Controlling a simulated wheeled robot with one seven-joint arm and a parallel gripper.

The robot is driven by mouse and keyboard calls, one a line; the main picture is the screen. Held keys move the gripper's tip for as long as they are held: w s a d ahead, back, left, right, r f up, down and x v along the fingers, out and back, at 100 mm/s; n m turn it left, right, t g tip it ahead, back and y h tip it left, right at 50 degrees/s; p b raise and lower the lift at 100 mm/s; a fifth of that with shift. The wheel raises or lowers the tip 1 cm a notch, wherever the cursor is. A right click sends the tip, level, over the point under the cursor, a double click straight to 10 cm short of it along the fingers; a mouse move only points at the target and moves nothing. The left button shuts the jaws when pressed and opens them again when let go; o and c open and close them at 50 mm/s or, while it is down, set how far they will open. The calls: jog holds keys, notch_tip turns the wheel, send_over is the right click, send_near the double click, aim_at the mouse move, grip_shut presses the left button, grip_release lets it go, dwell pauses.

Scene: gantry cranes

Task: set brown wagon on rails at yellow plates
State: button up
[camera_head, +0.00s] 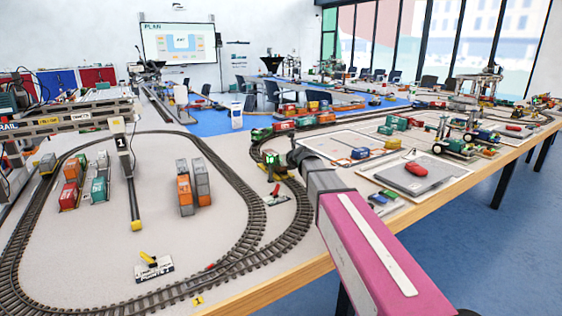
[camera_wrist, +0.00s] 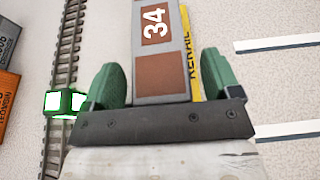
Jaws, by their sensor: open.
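A brown wagon (camera_wrist: 160,52), with grey edges and a white 34, lies between the green fingers of my open gripper (camera_wrist: 160,78) in the wrist view. The fingers stand on either side of it; I cannot tell whether they touch it. A yellow strip lettered RERAIL (camera_wrist: 190,40) shows along its right side. In the head view my gripper (camera_head: 298,155) is at the end of my pink arm, right of the loop track, and the wagon there is hidden or too small to tell. A small yellow plate (camera_head: 197,300) lies beside the front track (camera_head: 150,297).
Orange and grey wagons (camera_head: 185,190) stand inside the loop. A crane beam (camera_head: 65,124) spans the left side. A grey pad with a red object (camera_head: 416,169) lies to the right.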

jog(key=v, duration=1.1)
jog(key=shift+s, duration=0.1)
dwell(0.5)
